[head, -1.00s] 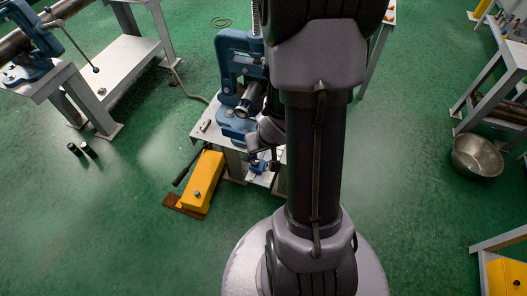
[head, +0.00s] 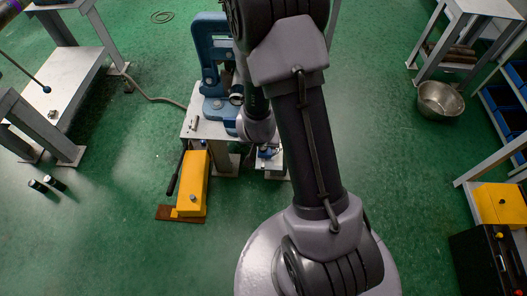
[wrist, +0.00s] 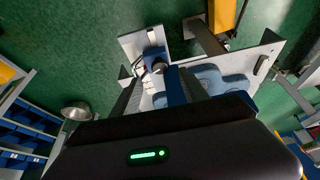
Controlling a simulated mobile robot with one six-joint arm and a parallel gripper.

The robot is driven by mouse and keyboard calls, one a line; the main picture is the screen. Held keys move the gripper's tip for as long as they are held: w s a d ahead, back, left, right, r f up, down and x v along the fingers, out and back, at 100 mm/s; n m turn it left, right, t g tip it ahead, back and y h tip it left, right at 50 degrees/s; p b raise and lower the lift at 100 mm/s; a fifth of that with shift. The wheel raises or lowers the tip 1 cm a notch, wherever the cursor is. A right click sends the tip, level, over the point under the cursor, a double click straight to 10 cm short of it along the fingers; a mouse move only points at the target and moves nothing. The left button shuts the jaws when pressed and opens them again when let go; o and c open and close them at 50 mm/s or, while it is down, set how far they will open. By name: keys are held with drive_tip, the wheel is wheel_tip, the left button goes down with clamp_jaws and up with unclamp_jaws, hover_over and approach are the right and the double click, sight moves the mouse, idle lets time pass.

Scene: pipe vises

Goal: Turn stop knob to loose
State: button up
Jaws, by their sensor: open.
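A blue pipe vise (head: 212,62) stands on a light metal bench (head: 190,124), partly behind my arm. A small blue fixture (head: 266,152) sits on a low light plate beside the bench. In the wrist view this blue fixture (wrist: 154,54) has a round dark knob (wrist: 158,67) on its near end. I cannot tell for certain whether that is the stop knob, nor read its setting. My gripper (wrist: 160,88) is open and points toward the fixture, with the knob apart from it beyond the fingertips. My arm hides the gripper in the head view.
A metal bowl (head: 440,100) stands on the right. Two dark cylinders (head: 46,184) stand at the left.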

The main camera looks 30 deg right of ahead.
sight(263, 149)
drive_tip(key=b+x, duration=0.1)
drive_tip(key=x, duration=0.5)
drive_tip(key=shift+d+f+b, duration=0.1)
drive_tip(key=shift+b, duration=0.25)
clamp_jaws()
